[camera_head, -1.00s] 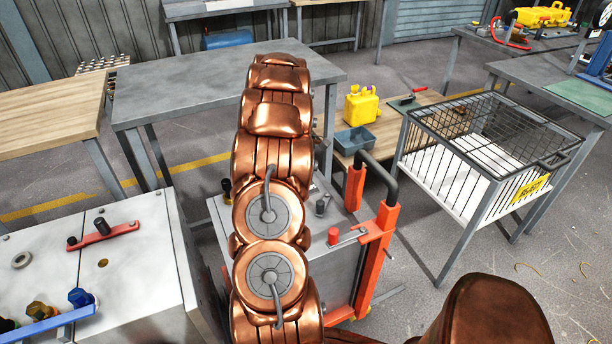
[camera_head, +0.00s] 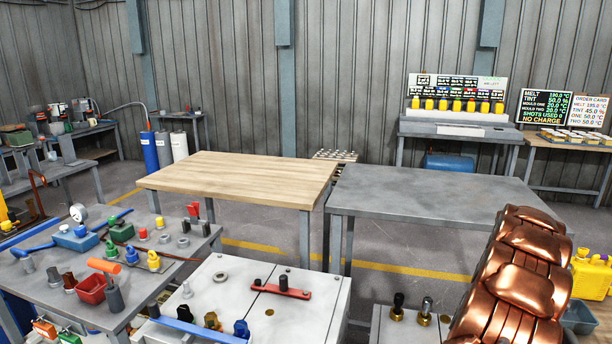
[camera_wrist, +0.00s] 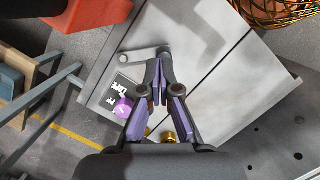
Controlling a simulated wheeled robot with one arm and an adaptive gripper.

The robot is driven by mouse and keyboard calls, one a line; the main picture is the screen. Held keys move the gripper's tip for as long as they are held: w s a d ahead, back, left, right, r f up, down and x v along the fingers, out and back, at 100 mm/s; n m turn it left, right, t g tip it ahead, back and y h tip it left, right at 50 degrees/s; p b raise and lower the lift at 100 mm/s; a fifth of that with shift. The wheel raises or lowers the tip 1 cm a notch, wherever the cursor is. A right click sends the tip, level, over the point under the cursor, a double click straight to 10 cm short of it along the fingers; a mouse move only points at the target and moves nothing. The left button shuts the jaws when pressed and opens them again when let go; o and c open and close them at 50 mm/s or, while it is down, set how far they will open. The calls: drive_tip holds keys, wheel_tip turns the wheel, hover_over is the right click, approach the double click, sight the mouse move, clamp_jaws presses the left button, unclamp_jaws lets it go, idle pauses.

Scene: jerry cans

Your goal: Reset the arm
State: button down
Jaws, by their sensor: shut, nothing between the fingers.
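My gripper (camera_wrist: 159,72) shows in the wrist view with its purple-sided fingers brought together and nothing between them. It hangs over a grey metal top (camera_wrist: 235,85) with a lever, a purple knob (camera_wrist: 123,108) and a brass fitting (camera_wrist: 170,137). I cannot tell its height above that top. In the head view only my copper arm shows at the lower right, and my gripper is out of sight there.
A wooden-topped table (camera_head: 240,175) and a grey table (camera_head: 430,200) stand ahead. A cluttered bench (camera_head: 140,290) and a grey machine (camera_head: 235,320) fill the lower left. A yellow jerry can (camera_head: 590,275) stands at the right. Open floor with a yellow line (camera_head: 400,270) lies between.

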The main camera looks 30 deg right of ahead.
drive_tip(key=w+a+r+p, duration=0.2)
drive_tip(key=w+a+r, duration=0.6)
drive_tip(key=w+a, duration=0.3)
drive_tip(key=w+a+r+n+t+p, duration=0.1)
drive_tip(key=a+r, duration=0.3)
drive_tip(key=a, duration=0.5)
drive_tip(key=w+a+r+p, duration=0.1)
drive_tip(key=w+a+r, duration=0.15)
drive_tip(key=a, duration=0.65)
drive_tip(key=s+a+r+p, duration=0.1)
drive_tip(key=s+a+r, duration=0.2)
drive_tip(key=a, duration=0.5)
drive_tip(key=s+a+r+p, duration=0.1)
drive_tip(key=s+a+r, duration=0.25)
drive_tip(key=a, duration=0.45)
drive_tip(key=s+a+p, duration=0.1)
drive_tip(key=s+a, duration=0.8)
drive_tip(key=s, duration=0.1)
drive_tip(key=shift+s+f+p, duration=0.15)
drive_tip(key=shift+s+p, duration=0.2)
drive_tip(key=shift+p, duration=0.05)
